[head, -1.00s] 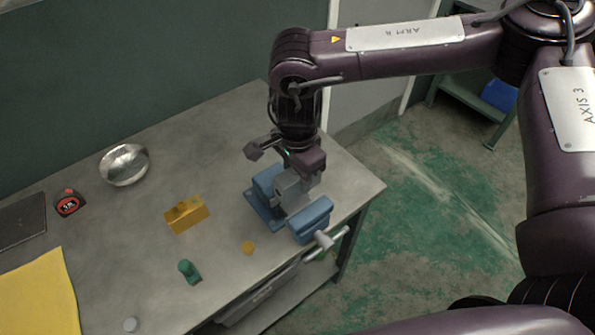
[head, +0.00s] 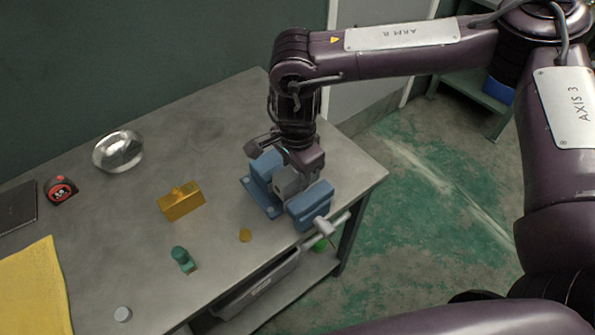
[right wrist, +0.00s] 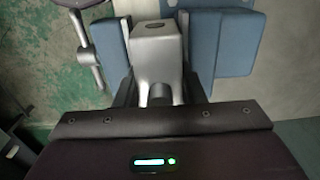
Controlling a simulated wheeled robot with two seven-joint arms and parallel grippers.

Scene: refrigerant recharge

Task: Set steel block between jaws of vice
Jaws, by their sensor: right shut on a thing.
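The blue vice (head: 310,207) stands at the right end of the workbench, its handle overhanging the front edge. My right gripper (head: 292,172) points down over it, shut on the grey steel block (head: 287,183). In the right wrist view the block (right wrist: 157,55) is held between my two fingers, with a dark hole in its face. One blue jaw (right wrist: 111,48) is on its left and the other blue part of the vice (right wrist: 225,45) on its right. I cannot tell whether the block rests on the vice's bed. My left gripper is not in view.
On the workbench (head: 226,120) are a yellow-brown block (head: 182,201), a green-topped piece (head: 183,259), a small orange piece (head: 245,235), a metal bowl (head: 118,151), a tape measure (head: 60,189) and a yellow cloth (head: 35,290). The bench middle is mostly clear.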

